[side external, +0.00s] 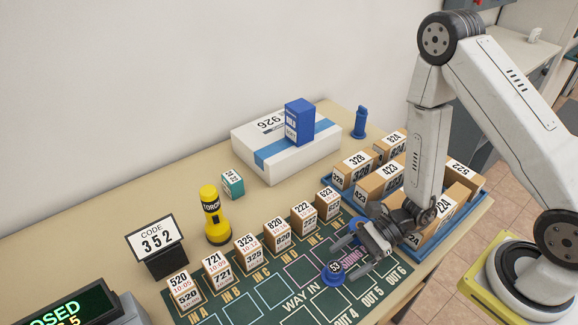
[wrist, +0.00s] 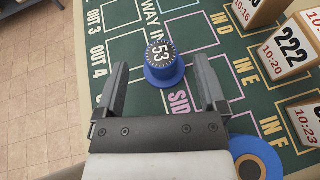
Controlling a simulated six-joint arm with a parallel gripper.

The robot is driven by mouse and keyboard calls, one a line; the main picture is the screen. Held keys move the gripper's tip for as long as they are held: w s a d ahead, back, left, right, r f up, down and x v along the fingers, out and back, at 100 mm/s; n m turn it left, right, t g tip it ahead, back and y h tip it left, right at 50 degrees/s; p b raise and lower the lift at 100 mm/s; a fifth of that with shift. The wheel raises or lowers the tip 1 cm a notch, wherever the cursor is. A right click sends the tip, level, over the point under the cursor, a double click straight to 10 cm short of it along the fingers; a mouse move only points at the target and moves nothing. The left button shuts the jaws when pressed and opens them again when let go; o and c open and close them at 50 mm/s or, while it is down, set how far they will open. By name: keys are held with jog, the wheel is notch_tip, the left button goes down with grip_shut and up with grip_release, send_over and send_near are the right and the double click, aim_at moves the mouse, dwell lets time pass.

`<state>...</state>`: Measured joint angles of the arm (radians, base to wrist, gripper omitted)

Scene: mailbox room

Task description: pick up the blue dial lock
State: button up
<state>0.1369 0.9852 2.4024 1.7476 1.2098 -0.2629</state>
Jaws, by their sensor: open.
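The blue dial lock (side external: 333,274) stands upright on the green mat. It is a round knob on a wider blue base, with 53 on its top, and also shows in the wrist view (wrist: 164,66). My gripper (side external: 357,262) is open and empty, low over the mat, just right of the lock in the side view. In the wrist view my two fingers (wrist: 160,84) point towards the lock, one on each side of it in the picture. The lock appears apart from both fingers.
A second round blue thing with a tan ring (wrist: 258,160) lies by my right finger's base. Several numbered boxes (side external: 282,234) stand in a row on the mat. A blue tray (side external: 452,226) of boxes is behind my gripper. The mat's OUT lanes (side external: 347,305) look clear.

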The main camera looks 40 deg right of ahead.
aim_at(335, 267)
jog(key=shift+a+f, duration=0.1)
jog(key=shift+a, duration=0.05)
jog(key=shift+x, duration=2.4)
jog(key=shift+w, duration=0.1)
jog(key=shift+c, duration=0.3)
grip_shut()
jog(key=shift+r, duration=4.95)
